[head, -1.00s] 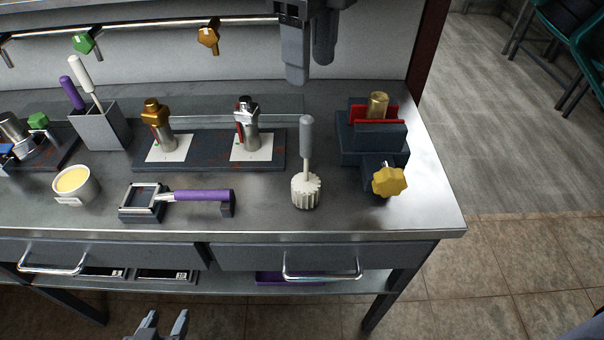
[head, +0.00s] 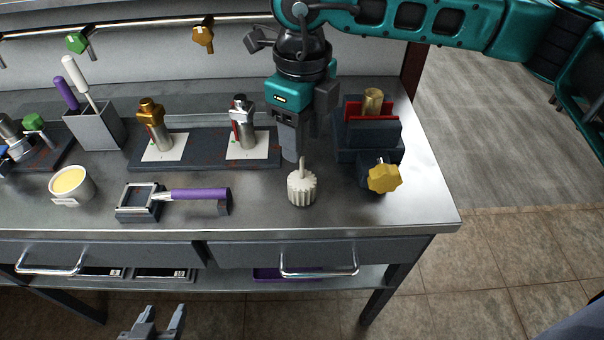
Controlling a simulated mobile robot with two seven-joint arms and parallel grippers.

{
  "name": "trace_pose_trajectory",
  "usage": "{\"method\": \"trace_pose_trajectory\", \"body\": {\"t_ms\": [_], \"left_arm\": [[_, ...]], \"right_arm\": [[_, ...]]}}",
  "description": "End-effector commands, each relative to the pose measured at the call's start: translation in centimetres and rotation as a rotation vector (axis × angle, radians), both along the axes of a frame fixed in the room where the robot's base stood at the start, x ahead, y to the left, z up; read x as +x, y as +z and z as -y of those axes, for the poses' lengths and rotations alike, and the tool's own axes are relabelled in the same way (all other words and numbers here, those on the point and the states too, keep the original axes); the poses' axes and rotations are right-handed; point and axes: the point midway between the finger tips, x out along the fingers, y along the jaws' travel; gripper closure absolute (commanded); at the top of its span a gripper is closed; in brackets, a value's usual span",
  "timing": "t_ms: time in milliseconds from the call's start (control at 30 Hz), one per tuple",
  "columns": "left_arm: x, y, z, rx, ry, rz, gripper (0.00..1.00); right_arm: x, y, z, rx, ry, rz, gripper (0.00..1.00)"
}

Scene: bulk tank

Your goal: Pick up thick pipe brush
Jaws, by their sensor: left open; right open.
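The thick pipe brush (head: 302,188) stands upright on the steel bench, its white ribbed head down. Its grey handle rises toward my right gripper (head: 304,150), and the upper part is hidden behind the gripper. My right gripper is open and points down, its fingers around or just in front of the handle; I cannot tell which. My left gripper (head: 153,322) is open and empty, low in front of the bench at the bottom edge of the view.
A vise (head: 368,140) with a yellow knob (head: 384,178) stands close right of the brush. A purple-handled tool (head: 195,194) lies to its left. Two valves (head: 155,125) on a dark board and a brush holder (head: 96,125) stand behind. Bench front is clear.

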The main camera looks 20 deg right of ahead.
Motion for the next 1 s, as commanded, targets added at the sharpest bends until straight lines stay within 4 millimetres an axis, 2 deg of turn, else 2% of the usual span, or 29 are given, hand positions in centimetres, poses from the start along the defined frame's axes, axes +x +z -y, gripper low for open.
{"method": "trace_pose_trajectory", "body": {"t_ms": [167,700,1000], "left_arm": [[-0.02,-0.02,0.0,0.0,0.0,0.0,0.48],[-0.41,-0.25,0.02,0.0,-0.001,-0.009,0.48],[-0.42,-0.24,0.03,0.0,-0.001,-0.009,0.48]], "right_arm": [[0.01,-0.02,0.0,0.001,0.0,0.001,0.48],[0.02,0.03,-0.01,0.001,0.0,0.001,0.99],[0.03,0.06,-0.01,0.001,0.001,0.002,1.0]]}}
